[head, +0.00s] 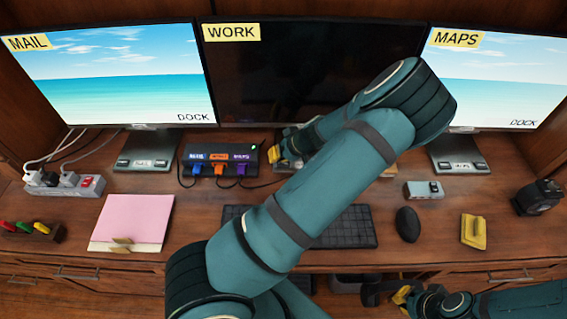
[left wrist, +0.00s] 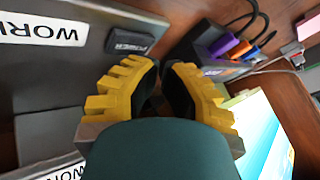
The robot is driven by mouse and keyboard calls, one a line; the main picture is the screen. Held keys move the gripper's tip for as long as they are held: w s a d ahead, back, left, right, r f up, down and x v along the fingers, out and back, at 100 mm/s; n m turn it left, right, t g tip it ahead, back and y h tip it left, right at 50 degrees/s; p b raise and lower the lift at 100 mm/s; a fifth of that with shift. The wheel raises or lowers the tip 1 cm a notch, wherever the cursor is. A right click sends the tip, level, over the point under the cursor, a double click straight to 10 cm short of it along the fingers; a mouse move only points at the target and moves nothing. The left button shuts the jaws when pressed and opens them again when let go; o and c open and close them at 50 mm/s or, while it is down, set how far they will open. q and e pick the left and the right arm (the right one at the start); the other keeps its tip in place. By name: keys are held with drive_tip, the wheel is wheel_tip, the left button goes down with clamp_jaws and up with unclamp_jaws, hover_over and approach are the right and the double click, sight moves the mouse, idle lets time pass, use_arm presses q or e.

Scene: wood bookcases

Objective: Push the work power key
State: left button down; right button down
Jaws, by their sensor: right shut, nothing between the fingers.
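The WORK monitor (head: 300,70) stands in the middle at the back, and its screen is dark. In the left wrist view, a dark key marked POWER (left wrist: 131,41) sits on a grey base beside a white WORK label (left wrist: 42,29). My left gripper (head: 279,153) is at the foot of this monitor, its fingertips (left wrist: 161,67) close together with nothing seen between them. The tips point near the key; I cannot tell whether they touch it. My arm hides the key in the head view. My right gripper (head: 403,296) is shut and empty at the desk's front right.
The MAIL (head: 110,75) and MAPS (head: 495,75) monitors are lit. A hub with coloured plugs (head: 206,155) stands left of my left gripper. A keyboard (head: 345,228) lies under my arm, with a mouse (head: 407,224) to its right. A pink folder (head: 133,218) lies left.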

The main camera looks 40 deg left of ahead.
sight(278, 164)
use_arm(q)
drive_tip(key=shift+f, duration=0.15)
drive_tip(key=shift+f+b, duration=0.35)
idle(0.7)
drive_tip(key=shift+r+p, duration=0.45)
drive_tip(key=shift+r, duration=0.1)
drive_tip(key=shift+r+p, duration=2.3)
drive_tip(key=shift+r, duration=0.7)
